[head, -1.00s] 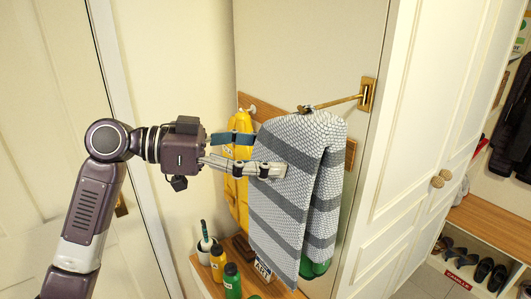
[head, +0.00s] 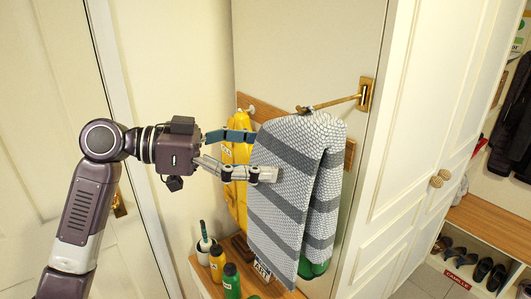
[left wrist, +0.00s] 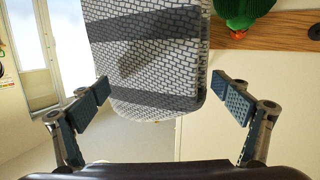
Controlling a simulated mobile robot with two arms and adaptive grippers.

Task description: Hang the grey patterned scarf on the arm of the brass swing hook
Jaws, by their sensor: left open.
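The grey patterned scarf (head: 283,190), light grey with darker bands, hangs draped over the arm of the brass swing hook (head: 335,102). The hook's plate is fixed to the panel at the right, and its arm reaches left into the scarf's top. My left gripper (head: 264,154) is open at the scarf's left side in the head view. In the left wrist view the scarf (left wrist: 145,55) lies beyond the two spread fingertips (left wrist: 168,90), with nothing held between them. My right gripper is not in view.
A yellow bag (head: 236,183) hangs from a wooden peg rail behind the gripper. Below, a wooden bench top holds a yellow bottle (head: 217,262), a green bottle (head: 232,280) and a white cup (head: 205,247). A white cabinet door (head: 400,170) stands at the right.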

